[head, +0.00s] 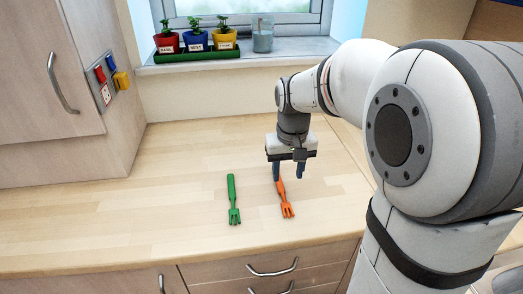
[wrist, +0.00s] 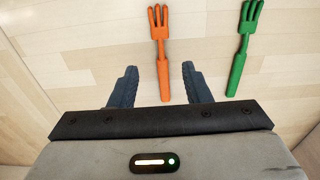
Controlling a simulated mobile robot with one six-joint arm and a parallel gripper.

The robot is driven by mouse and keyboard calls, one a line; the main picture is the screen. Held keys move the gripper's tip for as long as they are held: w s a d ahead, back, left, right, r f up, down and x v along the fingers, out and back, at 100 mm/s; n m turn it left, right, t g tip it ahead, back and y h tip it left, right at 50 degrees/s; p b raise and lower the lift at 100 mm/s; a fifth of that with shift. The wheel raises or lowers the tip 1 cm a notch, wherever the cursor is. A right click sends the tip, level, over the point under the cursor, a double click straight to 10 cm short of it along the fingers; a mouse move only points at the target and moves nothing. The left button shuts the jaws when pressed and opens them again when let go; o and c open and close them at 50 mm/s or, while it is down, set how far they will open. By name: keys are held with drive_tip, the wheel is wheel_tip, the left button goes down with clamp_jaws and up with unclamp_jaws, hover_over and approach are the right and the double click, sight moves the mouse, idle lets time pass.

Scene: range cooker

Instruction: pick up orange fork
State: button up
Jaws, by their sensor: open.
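An orange fork (head: 286,201) lies on the wooden worktop, its tines toward the front edge in the head view. It also shows in the wrist view (wrist: 161,50), with its handle end between my two fingers. My gripper (head: 288,176) is open and points down over the handle end of the orange fork. In the wrist view my gripper (wrist: 160,75) has one finger on each side of the handle, with a gap on both sides. I cannot tell the exact height of the fingertips above the worktop.
A green fork (head: 233,200) lies on the worktop (head: 150,220) to the left of the orange one. Plant pots (head: 196,40) and a grey cup (head: 262,35) stand on the windowsill behind. Drawer handles (head: 272,268) are below the front edge. The left of the worktop is clear.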

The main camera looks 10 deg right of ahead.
sight(282, 190)
drive_tip(key=shift+g, duration=0.3)
drive_tip(key=w, duration=0.1)
drive_tip(key=w+f, duration=0.1)
drive_tip(key=w, duration=0.2)
drive_tip(key=shift+f, duration=0.3)
wheel_tip(282, 190, down, 8)
drive_tip(key=shift+r, duration=0.2)
drive_tip(key=shift+c, duration=0.3)
clamp_jaws()
